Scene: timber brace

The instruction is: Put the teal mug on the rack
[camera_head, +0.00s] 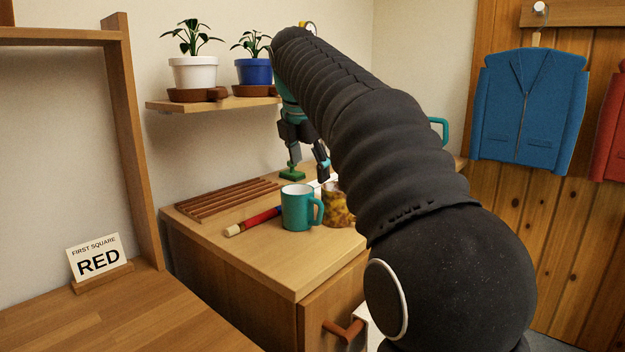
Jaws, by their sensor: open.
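The teal mug (296,208) stands upright on the wooden cabinet top, its handle pointing right. A low brown slatted rack (222,200) lies on the same top, to the left of the mug and near the wall. Its slats look bare. My gripper (308,168) is open, pointing down behind and above the mug. It looks apart from the mug and holds nothing that I can see. My dark arm crosses the view and hides the right part of the cabinet top.
A red stick with a pale end (255,221) lies between rack and mug. A mottled yellow-brown object (339,207) sits right of the mug, partly hidden. A small green object (292,173) is behind. A wall shelf (212,104) with two potted plants overhangs the rack's area.

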